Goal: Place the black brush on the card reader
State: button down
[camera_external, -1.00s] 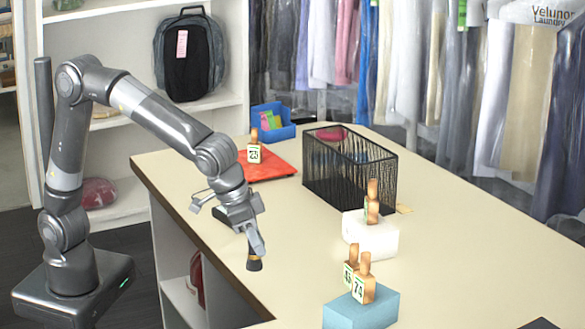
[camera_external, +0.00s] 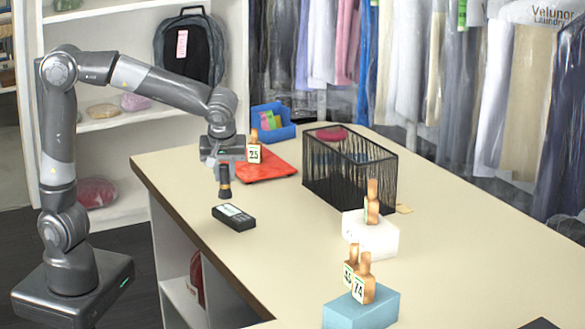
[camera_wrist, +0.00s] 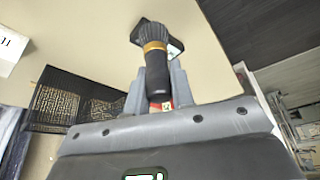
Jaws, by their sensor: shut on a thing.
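The black brush (camera_external: 224,184) hangs upright, with its dark bristle end down and a gold band, in my gripper (camera_external: 222,163). In the wrist view the brush (camera_wrist: 154,72) sits between the fingers of my gripper (camera_wrist: 155,92), which is shut on its handle. The black card reader (camera_external: 233,217) lies on the counter, with a small screen and keys facing up. The brush is above it, with a visible gap in the external view. In the wrist view the bristle end covers much of the card reader (camera_wrist: 174,45).
A red folded cloth (camera_external: 270,166) with a numbered wooden tag stands behind my gripper. A black wire basket (camera_external: 350,180), a white block (camera_external: 370,238) and a blue block (camera_external: 362,308) stand further right. The counter (camera_external: 290,235) around the card reader is clear.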

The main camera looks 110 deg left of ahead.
jog(key=shift+s+a+f, duration=0.2)
jog(key=shift+a+f, duration=2.25)
jog(key=shift+f, duration=0.05)
jog(key=shift+s+a+f, duration=0.15)
jog(key=shift+a+f, duration=2.3)
jog(key=shift+f, duration=0.05)
jog(key=shift+f, duration=0.1)
jog(key=c, duration=1.3)
grip_release()
jog(key=shift+o, duration=0.2)
jog(key=v, duration=1.2)
